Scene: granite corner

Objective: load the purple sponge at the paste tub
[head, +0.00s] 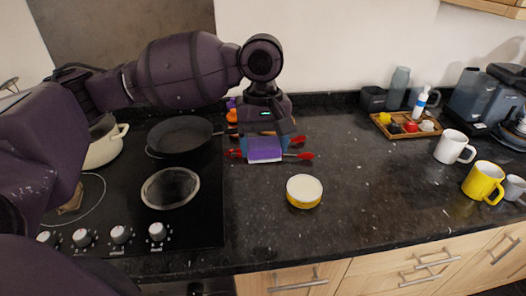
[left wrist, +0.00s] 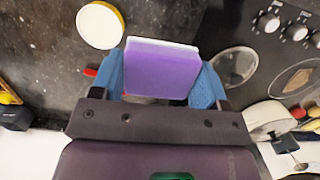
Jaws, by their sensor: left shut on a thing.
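The purple sponge (head: 264,151), with a pale layer along one face, is held between the blue fingers of my left gripper (head: 262,143). In the left wrist view the sponge (left wrist: 160,68) fills the gap between the fingers of the left gripper (left wrist: 161,82). The paste tub (head: 304,191) is a low round yellow tub with a pale top, on the dark counter to the right and front of the sponge. The tub (left wrist: 100,25) also shows in the left wrist view, apart from the sponge. My right gripper is not in view.
Red-ended utensils (head: 305,156) lie by the sponge. The hob with a black pan (head: 180,136) and a pale pot (head: 104,146) is at left. A wooden tray (head: 405,126), a white mug (head: 454,147) and a yellow mug (head: 483,181) stand at right. The counter around the tub is clear.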

